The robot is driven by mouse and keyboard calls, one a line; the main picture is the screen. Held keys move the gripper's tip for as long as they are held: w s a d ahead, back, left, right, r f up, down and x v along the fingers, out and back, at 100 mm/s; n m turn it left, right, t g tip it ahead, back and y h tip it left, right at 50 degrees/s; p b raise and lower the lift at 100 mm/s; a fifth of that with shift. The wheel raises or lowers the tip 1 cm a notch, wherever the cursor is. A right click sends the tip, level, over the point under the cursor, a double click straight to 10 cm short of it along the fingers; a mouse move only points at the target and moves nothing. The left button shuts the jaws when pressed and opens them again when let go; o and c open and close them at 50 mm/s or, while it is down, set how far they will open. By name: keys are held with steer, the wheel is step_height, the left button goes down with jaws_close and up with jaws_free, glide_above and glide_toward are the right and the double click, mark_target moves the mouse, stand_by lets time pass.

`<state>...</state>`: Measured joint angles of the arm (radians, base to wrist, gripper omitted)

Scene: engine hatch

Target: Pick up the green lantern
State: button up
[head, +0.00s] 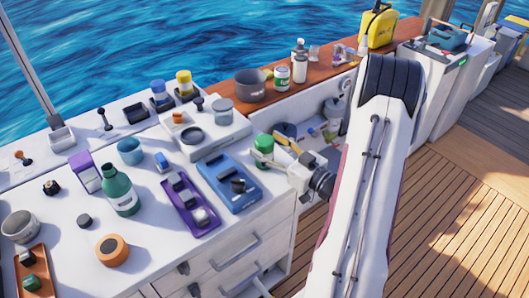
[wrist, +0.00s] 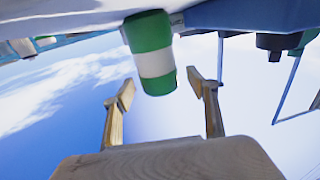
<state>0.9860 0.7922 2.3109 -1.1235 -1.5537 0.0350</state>
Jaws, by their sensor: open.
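A green-and-white cylinder, which looks like the green lantern (head: 264,143), stands near the right edge of the white counter in the head view. In the wrist view the lantern (wrist: 151,52) shows green ends and a white band, seen upside down. My gripper (head: 275,152) is just right of it at counter height. In the wrist view my gripper (wrist: 161,88) is open, with the lantern's near end at the gap between its fingertips. I see no clear contact. The lantern's lower part is partly hidden by the fingers in the head view.
A blue tray (head: 226,178) lies close in front of the lantern, and a purple tray (head: 187,205) is farther left. A white tray with jars (head: 202,150) is left of the lantern. A green bottle (head: 119,191) and an orange roll (head: 112,250) stand farther left.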

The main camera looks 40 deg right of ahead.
steer(key=shift+w+a, duration=0.1)
steer(key=shift+w, duration=0.75)
steer(key=c, duration=1.4)
